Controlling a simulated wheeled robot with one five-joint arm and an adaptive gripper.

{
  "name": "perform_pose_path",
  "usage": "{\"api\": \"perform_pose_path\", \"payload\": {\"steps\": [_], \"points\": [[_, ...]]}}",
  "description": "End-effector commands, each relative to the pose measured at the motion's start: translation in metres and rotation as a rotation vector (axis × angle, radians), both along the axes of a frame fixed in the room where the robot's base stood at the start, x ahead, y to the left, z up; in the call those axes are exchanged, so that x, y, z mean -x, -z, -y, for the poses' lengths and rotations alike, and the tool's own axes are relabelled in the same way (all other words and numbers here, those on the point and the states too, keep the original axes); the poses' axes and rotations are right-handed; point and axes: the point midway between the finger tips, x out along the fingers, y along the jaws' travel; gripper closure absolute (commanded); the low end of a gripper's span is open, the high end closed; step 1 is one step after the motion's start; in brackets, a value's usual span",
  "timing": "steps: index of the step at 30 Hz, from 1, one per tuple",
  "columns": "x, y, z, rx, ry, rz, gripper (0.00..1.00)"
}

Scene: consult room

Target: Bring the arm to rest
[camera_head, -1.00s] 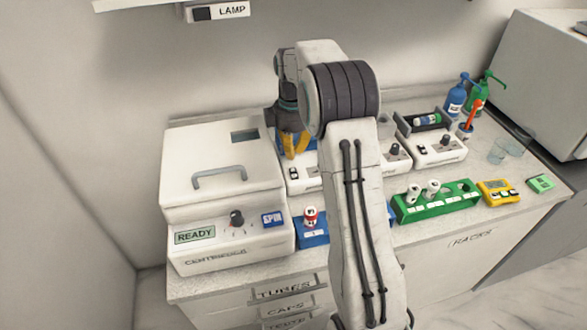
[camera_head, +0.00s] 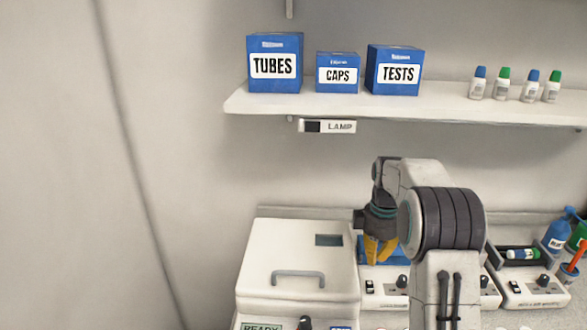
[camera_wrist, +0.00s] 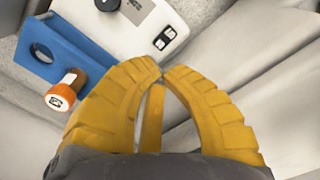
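My gripper (camera_head: 379,259) has yellow fingers and hangs pointing down at the end of my bent arm, right of the centrifuge in the head view. In the wrist view my gripper (camera_wrist: 162,74) has its two curved fingertips meeting, with nothing held between them. A blue holder (camera_wrist: 62,50) with a round hole and an orange-capped vial (camera_wrist: 60,98) are beside the left finger. A white device (camera_wrist: 150,25) with a knob and a switch lies beyond the fingertips. My upper arm hides part of the counter.
The centrifuge (camera_head: 298,256) with its lid down stands left of my gripper. Above is a shelf (camera_head: 235,103) with blue boxes for tubes (camera_head: 274,83), caps (camera_head: 337,87) and tests (camera_head: 394,88), and several small bottles. A lamp switch (camera_head: 327,126) is under it. Blue and green pump bottles stand at right.

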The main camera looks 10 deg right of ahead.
Motion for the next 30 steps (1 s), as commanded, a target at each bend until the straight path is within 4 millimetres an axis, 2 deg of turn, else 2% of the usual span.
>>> {"api": "perform_pose_path", "payload": {"steps": [4,8,12,18,24,30], "points": [[0.009,-0.016,-0.008,0.004,0.035,0.021,1.00],[0.030,-0.042,-0.021,0.008,0.106,0.056,1.00],[0.062,-0.070,-0.039,0.007,0.207,0.103,1.00],[0.113,-0.098,-0.062,-0.009,0.353,0.172,1.00],[0.169,-0.112,-0.080,-0.039,0.498,0.237,1.00],[0.223,-0.111,-0.095,-0.082,0.636,0.297,1.00]]}}
